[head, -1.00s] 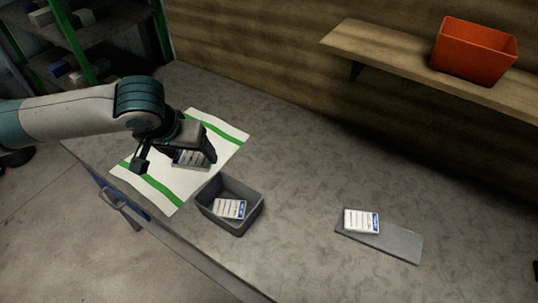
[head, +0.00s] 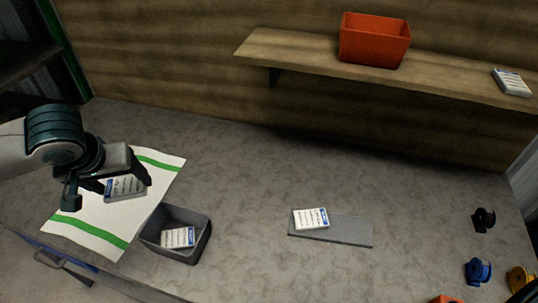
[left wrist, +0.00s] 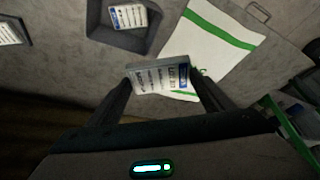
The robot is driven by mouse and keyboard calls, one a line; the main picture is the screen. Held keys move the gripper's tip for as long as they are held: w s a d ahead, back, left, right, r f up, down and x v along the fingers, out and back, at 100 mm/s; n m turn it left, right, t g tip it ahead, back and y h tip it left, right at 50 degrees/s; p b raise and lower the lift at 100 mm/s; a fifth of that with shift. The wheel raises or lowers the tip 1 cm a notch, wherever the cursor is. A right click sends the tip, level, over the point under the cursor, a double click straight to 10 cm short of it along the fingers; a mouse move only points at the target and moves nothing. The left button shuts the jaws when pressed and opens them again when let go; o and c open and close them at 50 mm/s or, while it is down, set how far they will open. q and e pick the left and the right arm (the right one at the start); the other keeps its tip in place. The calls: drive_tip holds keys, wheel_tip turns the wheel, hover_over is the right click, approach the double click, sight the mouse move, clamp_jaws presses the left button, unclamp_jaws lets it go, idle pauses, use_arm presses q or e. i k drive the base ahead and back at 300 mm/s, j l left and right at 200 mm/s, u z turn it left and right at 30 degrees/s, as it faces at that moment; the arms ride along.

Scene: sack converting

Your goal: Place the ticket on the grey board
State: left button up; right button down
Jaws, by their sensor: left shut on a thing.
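My left gripper (head: 112,189) is shut on a ticket (head: 126,187), a white printed card with a blue patch and a grey edge. It holds the ticket over the white sack with green stripes (head: 150,195). The held ticket (left wrist: 160,78) shows between the two fingers in the left wrist view. The grey board (head: 350,231) lies flat on the table right of the middle. A second ticket (head: 310,218) lies on its left end. A third ticket (head: 178,237) lies inside the dark grey bin (head: 203,243). My right gripper is not in view.
An orange bin (head: 374,42) and another ticket-like card (head: 511,82) stand on the wooden shelf (head: 290,50) at the back. Black, blue and yellow small items (head: 478,271) sit at the right. The table between bin and board is clear.

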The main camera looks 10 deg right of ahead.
sight(352, 230)
drive_tip(key=z, duration=0.4)
drive_tip(key=k+l+z, duration=0.1)
drive_tip(key=z, duration=0.3)
drive_tip(key=l+z, duration=0.15)
drive_tip(key=z, duration=0.2)
drive_tip(key=k+l+z, duration=0.1)
drive_tip(key=z, duration=0.3)
